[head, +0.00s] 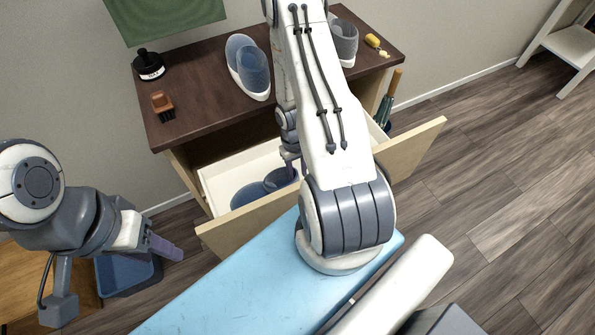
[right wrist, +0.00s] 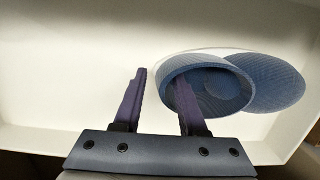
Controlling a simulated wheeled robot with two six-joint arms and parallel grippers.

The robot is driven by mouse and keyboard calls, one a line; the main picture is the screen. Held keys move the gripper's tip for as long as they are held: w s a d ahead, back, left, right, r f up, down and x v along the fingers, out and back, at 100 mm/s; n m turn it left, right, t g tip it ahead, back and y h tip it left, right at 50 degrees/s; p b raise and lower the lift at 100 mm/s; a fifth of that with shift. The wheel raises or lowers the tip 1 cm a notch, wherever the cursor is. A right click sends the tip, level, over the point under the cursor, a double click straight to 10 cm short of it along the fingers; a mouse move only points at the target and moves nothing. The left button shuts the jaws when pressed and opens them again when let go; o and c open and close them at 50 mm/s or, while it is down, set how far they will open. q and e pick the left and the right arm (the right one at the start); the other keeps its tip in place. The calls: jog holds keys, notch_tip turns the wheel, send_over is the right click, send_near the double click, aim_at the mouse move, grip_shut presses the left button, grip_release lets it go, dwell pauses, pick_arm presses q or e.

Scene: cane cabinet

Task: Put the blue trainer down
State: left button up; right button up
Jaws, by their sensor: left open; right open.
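A blue trainer (head: 249,194) lies in the open drawer (head: 225,183), partly hidden by the drawer front. The right wrist view shows its round ribbed opening (right wrist: 205,85) and the rest of the shoe (right wrist: 270,82) on the white drawer floor. My right gripper (right wrist: 160,76) is open in the drawer; one finger overlaps the near left rim of the opening and the other stands left of the shoe. I cannot tell whether they touch. Another blue trainer (head: 250,69) stands on the cabinet top (head: 205,85). My left gripper (head: 167,248) is open and empty, away from the cabinet.
The cabinet top also holds a dark ink-like bottle (head: 149,66), a brown brush (head: 162,105), a grey shoe (head: 344,43) and a yellow item (head: 373,41). A blue bin (head: 126,273) stands below my left gripper. An umbrella (head: 388,100) stands at the cabinet's right side.

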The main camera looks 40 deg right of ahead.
notch_tip(320, 180, up, 12)
jog(key=w+p, duration=0.1)
jog(key=shift+w+d+p, duration=0.2)
jog(key=shift+w+p, duration=0.15)
jog(key=shift+w, duration=0.05)
jog(key=w+a+r+n+t, duration=0.1)
jog(key=a+r+n, duration=0.3)
jog(key=a+r, duration=1)
jog(key=s+a+r+n, duration=0.3)
jog(key=s+a+r, duration=0.1)
jog(key=s+a, duration=0.3)
jog(key=s+a+r+n, duration=0.3)
jog(key=s+a+r, duration=0.2)
jog(key=s+a, duration=0.2)
jog(key=shift+s+a+t+y, duration=0.2)
jog(key=shift+s+t+y, duration=0.1)
jog(key=shift+s+t, duration=0.15)
jog(key=shift+r, duration=0.15)
